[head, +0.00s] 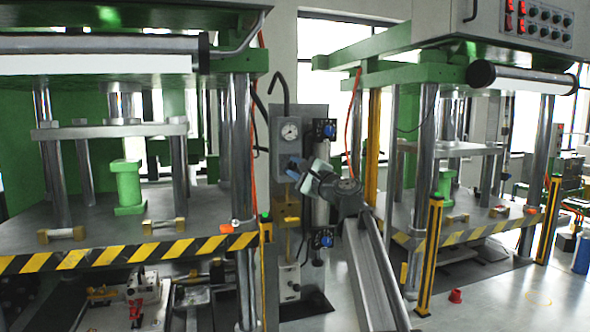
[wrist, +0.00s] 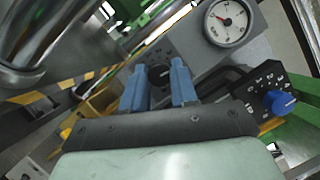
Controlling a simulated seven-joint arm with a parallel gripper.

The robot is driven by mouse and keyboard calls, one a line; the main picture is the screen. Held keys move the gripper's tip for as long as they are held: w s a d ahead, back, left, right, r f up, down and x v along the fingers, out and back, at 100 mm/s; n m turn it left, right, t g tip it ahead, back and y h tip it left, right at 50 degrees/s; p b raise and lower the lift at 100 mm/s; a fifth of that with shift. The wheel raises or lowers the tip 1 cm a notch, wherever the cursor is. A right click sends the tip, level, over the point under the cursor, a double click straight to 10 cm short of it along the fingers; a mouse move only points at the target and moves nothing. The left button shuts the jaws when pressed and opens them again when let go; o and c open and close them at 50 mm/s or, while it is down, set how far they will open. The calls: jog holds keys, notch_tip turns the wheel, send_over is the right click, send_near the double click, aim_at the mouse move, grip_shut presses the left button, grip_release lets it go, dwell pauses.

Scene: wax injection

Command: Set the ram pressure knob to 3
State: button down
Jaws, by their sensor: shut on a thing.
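A dark round knob (wrist: 158,76) on a black dial plate sits on the grey gauge panel in the wrist view. My gripper (wrist: 160,68) has its two blue fingers on either side of this knob, shut on it. The fingers hide part of the knob, and its marks are too small to read. In the head view my gripper (head: 293,168) is at the panel below the gauge and covers the knob. The round white gauge (wrist: 229,23) is above and to the right of the knob in the wrist view, and it also shows in the head view (head: 290,132).
A blue knob (wrist: 281,103) on a black plate is right of my gripper in the wrist view. Blue knobs show above (head: 327,130) and below (head: 326,240) in the head view. Green presses stand on both sides, the left with a striped edge (head: 130,252).

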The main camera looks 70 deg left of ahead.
jog(key=n+h, duration=0.1)
jog(key=n, duration=0.3)
jog(key=shift+r+n+h, duration=0.15)
jog(key=shift+n+h, duration=0.15)
jog(key=shift+h, duration=0.1)
jog(key=shift+n+h, duration=0.5)
jog(key=shift+n, duration=1)
jog(key=c, duration=0.9)
grip_release()
jog(key=shift+o, duration=0.2)
jog(key=v, duration=1.4)
jog(key=shift+r, duration=0.25)
jog(key=shift+s+f, duration=0.1)
